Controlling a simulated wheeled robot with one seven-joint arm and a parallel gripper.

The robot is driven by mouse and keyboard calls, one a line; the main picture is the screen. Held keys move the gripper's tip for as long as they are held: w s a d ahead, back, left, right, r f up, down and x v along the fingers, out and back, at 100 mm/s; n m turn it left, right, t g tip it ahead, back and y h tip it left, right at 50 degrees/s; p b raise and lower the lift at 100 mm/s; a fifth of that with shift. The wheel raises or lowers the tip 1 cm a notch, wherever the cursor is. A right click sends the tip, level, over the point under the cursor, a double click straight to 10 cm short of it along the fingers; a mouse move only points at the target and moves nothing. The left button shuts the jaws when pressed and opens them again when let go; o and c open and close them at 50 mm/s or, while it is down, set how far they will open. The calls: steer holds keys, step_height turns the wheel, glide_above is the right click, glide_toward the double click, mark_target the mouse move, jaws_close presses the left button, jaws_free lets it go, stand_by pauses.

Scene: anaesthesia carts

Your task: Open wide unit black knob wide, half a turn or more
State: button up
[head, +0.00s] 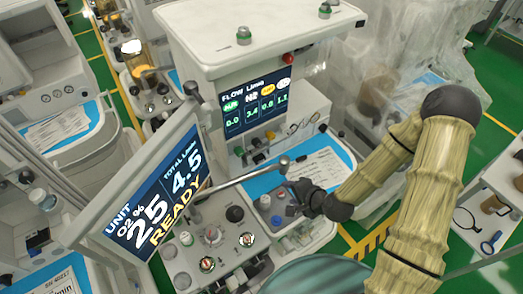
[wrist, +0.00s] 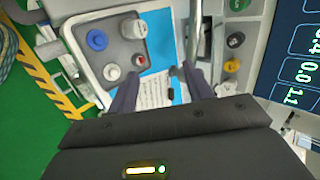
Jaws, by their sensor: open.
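The unit with the flow display (head: 255,105) has a row of small knobs under the screen. Another black knob (head: 235,213) stands on the panel beside the tilted "READY" screen (head: 155,195). I cannot tell which is the named knob. My gripper (head: 296,192) is open and empty above the worktop; its dark fingers (wrist: 160,74) lie left of the knob row in the wrist view.
A chrome rod (head: 235,180) with a ball end crosses in front of the worktop, near my gripper. A grey tray (wrist: 112,50) holds a blue ring, a white jar and a red-topped item. Papers lie on a blue mat (head: 262,183). Plastic-draped equipment (head: 380,85) stands at the back right.

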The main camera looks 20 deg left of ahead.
steer(key=s+d+r+n+g+h+b, duration=0.1)
steer(key=s+d+r+n+h+b, duration=0.1)
steer(key=d+r, duration=0.4)
steer(key=s+d+r+n+g+h+b, duration=0.1)
steer(key=s+d+r+n+h+b, duration=0.2)
steer(key=d+r, duration=0.4)
steer(key=d+n+h+b, duration=0.1)
steer(key=d+n+h, duration=0.1)
steer(key=d, duration=0.3)
steer(key=shift+d+r+g, duration=0.3)
steer(key=c, duration=0.3)
steer(key=shift+a+n, duration=0.2)
steer(key=shift+n, duration=0.1)
